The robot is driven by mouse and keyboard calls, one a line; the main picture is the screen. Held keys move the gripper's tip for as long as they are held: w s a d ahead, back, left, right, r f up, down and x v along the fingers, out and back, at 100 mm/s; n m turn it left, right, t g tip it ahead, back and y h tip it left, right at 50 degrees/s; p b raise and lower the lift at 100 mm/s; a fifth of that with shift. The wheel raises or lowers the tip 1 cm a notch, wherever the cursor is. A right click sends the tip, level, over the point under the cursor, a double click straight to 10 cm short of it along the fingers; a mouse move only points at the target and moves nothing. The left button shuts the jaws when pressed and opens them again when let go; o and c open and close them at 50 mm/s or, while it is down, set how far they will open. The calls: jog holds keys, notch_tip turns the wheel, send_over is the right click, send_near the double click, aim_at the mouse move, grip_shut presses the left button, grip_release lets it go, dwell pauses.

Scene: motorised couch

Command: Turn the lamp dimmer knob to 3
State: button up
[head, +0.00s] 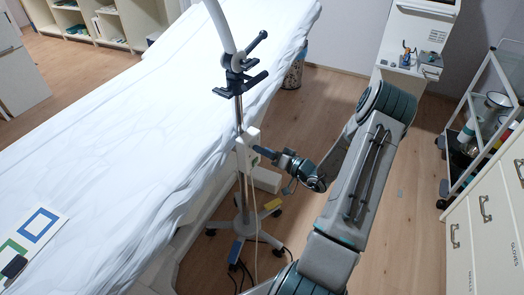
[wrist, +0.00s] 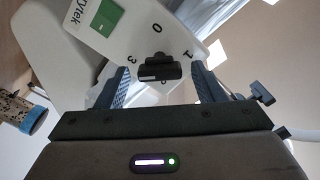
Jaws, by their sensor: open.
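The lamp dimmer is a pale box (head: 247,146) on the lamp's pole (head: 239,115); in the head view my gripper (head: 264,153) is right beside it. In the wrist view the white dial plate (wrist: 176,42) carries the digits 0, 1 and 3, with another digit mostly hidden below the knob. The black bar-shaped knob (wrist: 158,66) has a pale mark at its lower left; which digit it points to I cannot tell. My gripper (wrist: 160,82) is open, one finger on each side of the knob, with gaps showing. The knob is hidden in the head view.
The white-sheeted couch (head: 130,110) lies left of the pole. Lamp handles (head: 243,75) sit above the box, and the wheeled foot (head: 246,222) stands below. A trolley (head: 485,115) and drawer cabinet (head: 487,215) stand at right. Wooden floor (head: 330,110) is clear behind my arm.

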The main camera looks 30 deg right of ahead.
jog(key=shift+w+a, duration=0.25)
jog(key=shift+w, duration=0.15)
jog(key=shift+c, duration=0.3)
